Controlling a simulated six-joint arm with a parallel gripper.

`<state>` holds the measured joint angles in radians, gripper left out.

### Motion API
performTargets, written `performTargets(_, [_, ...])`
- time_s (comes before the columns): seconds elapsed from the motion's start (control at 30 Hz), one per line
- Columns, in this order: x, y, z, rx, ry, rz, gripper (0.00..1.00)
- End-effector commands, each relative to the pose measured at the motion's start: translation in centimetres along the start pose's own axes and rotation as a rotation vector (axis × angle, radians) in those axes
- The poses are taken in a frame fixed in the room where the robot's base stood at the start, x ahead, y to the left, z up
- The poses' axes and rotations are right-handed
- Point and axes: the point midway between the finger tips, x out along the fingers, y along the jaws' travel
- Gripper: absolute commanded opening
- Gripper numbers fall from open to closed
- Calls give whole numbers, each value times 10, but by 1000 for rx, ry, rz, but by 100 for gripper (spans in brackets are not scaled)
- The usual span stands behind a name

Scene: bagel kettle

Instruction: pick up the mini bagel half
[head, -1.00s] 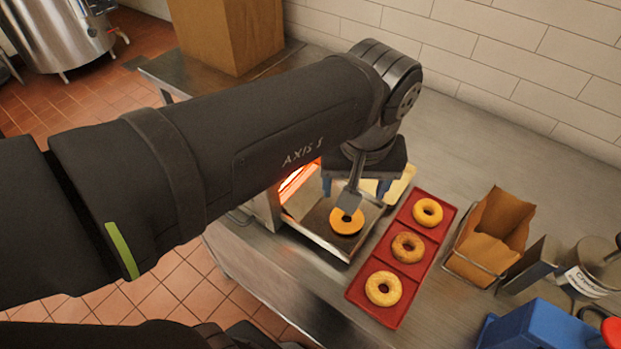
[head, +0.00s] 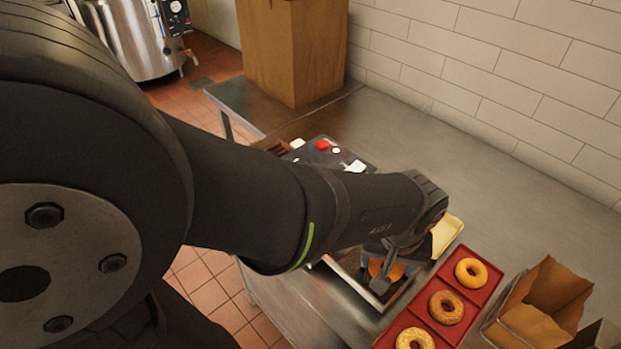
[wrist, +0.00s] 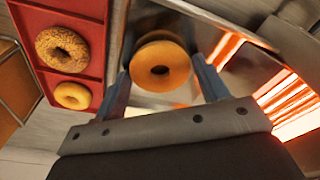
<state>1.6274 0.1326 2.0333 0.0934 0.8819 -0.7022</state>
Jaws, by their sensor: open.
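The mini bagel half (wrist: 160,68) is round and golden orange with a dark centre hole. It sits on the metal tray at the toaster's mouth. A second similar curved edge shows behind it in the wrist view; I cannot tell whether it is a reflection or another piece. In the head view the bagel half (head: 397,271) is partly hidden by my gripper (head: 383,278). In the wrist view my gripper (wrist: 162,85) is open, with one blue finger on each side of the bagel half. I cannot tell whether either finger touches it.
A red tray (head: 476,309) with several whole bagels lies to the right in the head view. A paper-lined basket (head: 545,305) stands beyond it. Glowing heater bars (wrist: 288,103) are close to the right finger in the wrist view. A wooden box (head: 293,50) stands at the back.

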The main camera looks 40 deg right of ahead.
Motion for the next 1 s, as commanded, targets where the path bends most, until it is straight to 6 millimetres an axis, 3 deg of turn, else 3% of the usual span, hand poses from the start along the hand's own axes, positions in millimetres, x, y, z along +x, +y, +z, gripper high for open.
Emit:
performTargets(0.23, [2,0,0,0,2,1,67])
performTargets(0.4, [2,0,0,0,1,1,40])
performTargets(0.77, [1,0,0,0,2,1,40])
performTargets(1.0, [-19,1,-3,0,5,3,40])
